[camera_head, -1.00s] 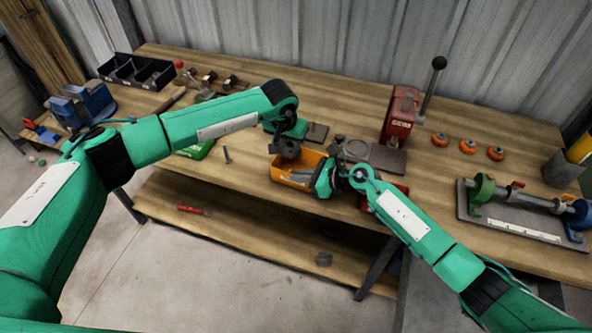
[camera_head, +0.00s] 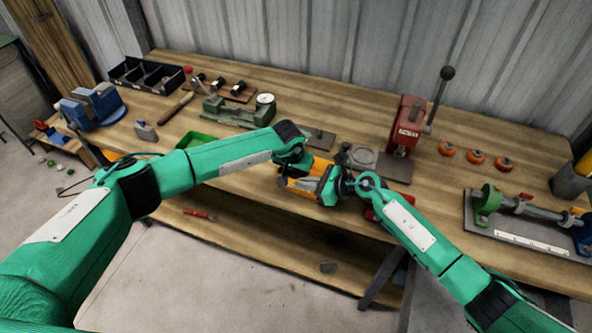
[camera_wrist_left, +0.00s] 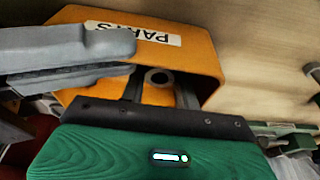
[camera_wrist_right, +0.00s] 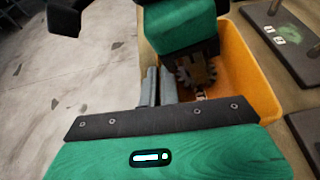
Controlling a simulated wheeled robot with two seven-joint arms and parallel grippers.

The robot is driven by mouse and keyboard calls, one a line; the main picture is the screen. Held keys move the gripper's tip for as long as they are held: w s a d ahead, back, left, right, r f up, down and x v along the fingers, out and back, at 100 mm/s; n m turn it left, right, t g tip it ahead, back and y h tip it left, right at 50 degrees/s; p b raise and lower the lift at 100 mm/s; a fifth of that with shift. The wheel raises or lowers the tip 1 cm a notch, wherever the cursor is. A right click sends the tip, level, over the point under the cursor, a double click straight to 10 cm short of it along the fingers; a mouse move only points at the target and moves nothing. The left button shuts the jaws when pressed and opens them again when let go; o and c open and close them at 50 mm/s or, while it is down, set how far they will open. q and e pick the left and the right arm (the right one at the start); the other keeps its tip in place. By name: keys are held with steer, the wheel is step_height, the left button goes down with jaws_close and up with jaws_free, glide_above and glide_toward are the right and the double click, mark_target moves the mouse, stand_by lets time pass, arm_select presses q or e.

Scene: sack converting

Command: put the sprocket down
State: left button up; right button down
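The sprocket (camera_wrist_right: 184,76) is a dark toothed wheel in the right wrist view, at the mouth of the orange parts bin (camera_wrist_right: 245,75) and partly hidden by my left gripper. The bin also shows in the left wrist view (camera_wrist_left: 205,52) with a PARTS label. My left gripper (camera_wrist_left: 160,92) reaches into the bin from above. Its fingers stand apart with a gap between them, and a small ring shows beyond. Whether they touch the sprocket is unclear. My right gripper (camera_wrist_right: 159,85) has its fingers close together across the bin's wall.
A red press (camera_head: 405,125) stands behind my right gripper. Orange rings (camera_head: 475,157) lie to its right, near a shaft fixture (camera_head: 520,230). A green gauge device (camera_head: 235,110) and black tray (camera_head: 147,75) are at the back left. The table's front edge is close to the bin.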

arm_select(q)
steer(key=shift+o, duration=0.9)
steer(key=shift+r, duration=0.25)
steer(key=v, duration=1.1)
steer(key=shift+r, duration=0.35)
steer(key=shift+s, duration=0.15)
arm_select(e)
steer(key=c, duration=1.6)
jaws_free()
steer(key=shift+o, duration=0.2)
steer(key=shift+d, duration=0.1)
